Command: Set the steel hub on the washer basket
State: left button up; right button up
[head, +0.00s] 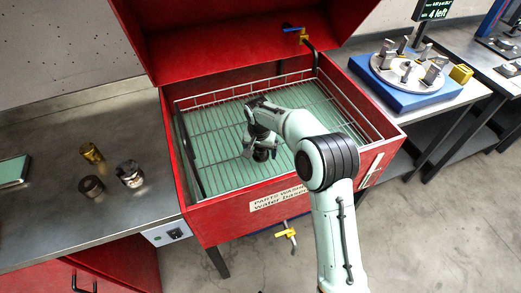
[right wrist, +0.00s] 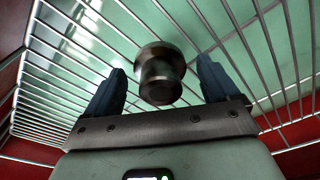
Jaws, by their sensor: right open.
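A steel hub (right wrist: 160,75), a dark stepped metal cylinder, is on the wire washer basket (right wrist: 75,45) in the right wrist view. In the head view the hub (head: 262,154) shows only partly below my right gripper (head: 254,150), at the basket's (head: 222,110) front middle. In the right wrist view my right gripper (right wrist: 160,90) is open, with one dark finger on either side of the hub and a visible gap to each. The hub appears to rest on the wires, but its underside is hidden. My left gripper is not in view.
The red washer (head: 225,232) has walls around the basket and a raised lid behind. On the left bench (head: 60,215) stand a brass part (head: 91,153), a dark cylinder (head: 91,187) and a shiny metal part (head: 130,174). A blue-based fixture (head: 405,97) stands at right.

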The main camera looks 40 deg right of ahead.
aim_at(260, 152)
jog(key=shift+r, duration=0.1)
notch_tip(260, 152, up, 12)
jog(key=s+a+p, duration=0.1)
dwell(0.4)
jog(key=shift+a, duration=0.1)
